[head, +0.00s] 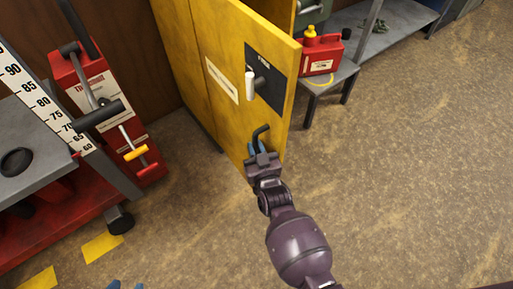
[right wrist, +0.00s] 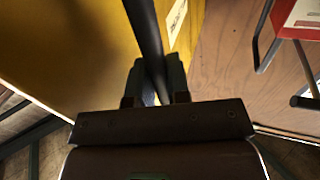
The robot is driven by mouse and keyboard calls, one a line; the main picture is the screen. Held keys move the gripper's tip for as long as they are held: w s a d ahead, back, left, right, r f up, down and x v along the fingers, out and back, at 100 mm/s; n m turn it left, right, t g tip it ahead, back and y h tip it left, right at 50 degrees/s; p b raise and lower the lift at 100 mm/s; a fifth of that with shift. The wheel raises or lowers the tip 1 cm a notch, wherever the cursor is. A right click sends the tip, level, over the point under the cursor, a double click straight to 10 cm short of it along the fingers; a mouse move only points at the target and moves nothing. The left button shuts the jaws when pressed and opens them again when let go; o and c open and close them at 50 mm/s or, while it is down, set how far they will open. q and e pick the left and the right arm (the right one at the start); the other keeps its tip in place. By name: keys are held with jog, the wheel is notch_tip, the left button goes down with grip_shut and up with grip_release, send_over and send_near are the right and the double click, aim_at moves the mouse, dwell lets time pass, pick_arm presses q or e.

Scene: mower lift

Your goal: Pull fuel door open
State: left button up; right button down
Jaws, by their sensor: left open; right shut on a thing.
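The yellow fuel door (head: 228,50) stands upright in the head view, with a dark panel (head: 270,75), a white-gripped lever (head: 250,86) and a pale label. A dark bar handle (head: 262,130) sticks out low near its right edge. My right gripper (head: 257,149) is shut on this handle. In the right wrist view the dark handle (right wrist: 145,30) runs up from between the fingers (right wrist: 155,80), beside the yellow door (right wrist: 70,45). I cannot tell exactly how far the door stands open. My left gripper (head: 126,286) shows only its bluish, spread fingertips at the bottom edge, apart from everything.
A red can (head: 320,55) with a yellow cap sits on a grey stand (head: 335,78) right of the door. A red jack (head: 95,100) and a lift with a number scale (head: 40,95) stand at left. The brown floor (head: 400,180) at right is clear.

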dwell(0.4)
jog(key=c, duration=1.1)
grip_release()
jog(key=shift+s, duration=0.15)
